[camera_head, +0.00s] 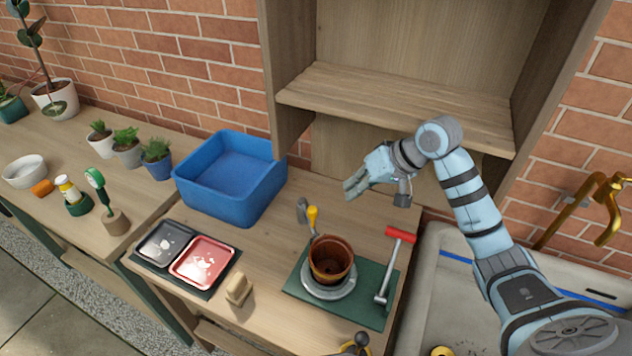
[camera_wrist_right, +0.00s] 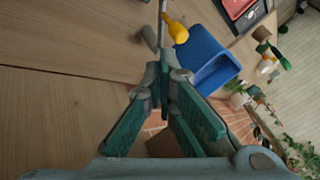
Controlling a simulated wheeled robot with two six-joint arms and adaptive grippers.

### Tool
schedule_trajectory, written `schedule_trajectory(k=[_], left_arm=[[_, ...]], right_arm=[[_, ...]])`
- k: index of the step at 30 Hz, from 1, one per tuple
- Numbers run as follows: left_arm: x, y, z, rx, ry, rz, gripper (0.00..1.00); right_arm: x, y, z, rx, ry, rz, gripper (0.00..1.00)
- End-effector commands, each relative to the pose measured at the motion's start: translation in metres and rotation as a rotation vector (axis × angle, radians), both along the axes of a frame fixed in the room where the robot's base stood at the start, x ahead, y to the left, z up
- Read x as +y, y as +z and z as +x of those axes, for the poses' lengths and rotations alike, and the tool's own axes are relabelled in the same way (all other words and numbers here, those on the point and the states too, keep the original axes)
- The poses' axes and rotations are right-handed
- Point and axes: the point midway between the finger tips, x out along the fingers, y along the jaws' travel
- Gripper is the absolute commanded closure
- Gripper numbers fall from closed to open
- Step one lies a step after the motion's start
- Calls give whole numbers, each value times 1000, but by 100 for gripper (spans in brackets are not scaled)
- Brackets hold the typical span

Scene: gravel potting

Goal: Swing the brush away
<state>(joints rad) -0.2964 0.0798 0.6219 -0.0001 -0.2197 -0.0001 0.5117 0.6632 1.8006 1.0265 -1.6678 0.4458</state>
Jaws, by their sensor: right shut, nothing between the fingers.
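No thing shows clearly as a brush. A small tan block (camera_head: 238,290) on the bench, right of the trays, could be one, but I cannot tell. A tool with a yellow handle (camera_head: 312,218) and a grey part stands behind the brown pot (camera_head: 330,262). Its yellow handle (camera_wrist_right: 175,28) also shows in the wrist view, beyond my fingertips. My right gripper (camera_head: 350,187) is shut and empty, held above the bench behind the pot. It also shows in the wrist view (camera_wrist_right: 163,70), fingers together.
The pot sits on a grey saucer (camera_head: 345,287) on a green mat (camera_head: 362,312). A blue bin (camera_head: 232,205), a black tray (camera_head: 165,245) and a red tray (camera_head: 203,262) are left. A wooden shelf (camera_head: 395,100) stands behind; a sink (camera_head: 455,260) is right.

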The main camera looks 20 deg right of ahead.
Motion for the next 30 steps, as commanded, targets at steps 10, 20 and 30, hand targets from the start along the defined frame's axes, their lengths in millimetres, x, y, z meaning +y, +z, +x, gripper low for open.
schedule_trajectory(k=[10,20,30], left_arm=[[0,0,-7,12,0,0,100],[0,-3,-7,12,1,0,100],[0,-12,-3,4,0,0,100]], right_arm=[[1,0,1,0,2,0,100],[9,-19,11,0,1,4,100],[30,-70,40,0,-1,3,100]])
